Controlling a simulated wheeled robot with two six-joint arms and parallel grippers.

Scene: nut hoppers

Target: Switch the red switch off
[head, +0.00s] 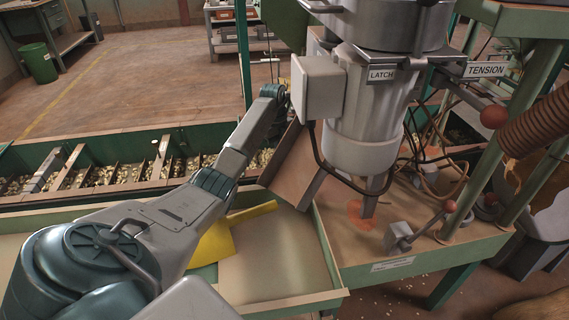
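I cannot make out a clear red switch. A pale grey box (318,88) is mounted on the left of the metal hopper machine (365,115); its far side is hidden. My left arm reaches up from the lower left, and its wrist ends right beside or behind the left edge of this box. My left gripper is not visible; the box may hide it. A lever with a reddish ball knob (449,206) rises from a small grey block (397,236) on the machine's bench. My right gripper is not in view.
Another reddish ball knob (494,116) is on a lever below the TENSION sign (485,69). A LATCH label (381,75) is on the machine. A green trough (100,160) of nuts runs behind my arm. A yellow scoop (225,235) lies in the tray (285,262). Cables hang on the right.

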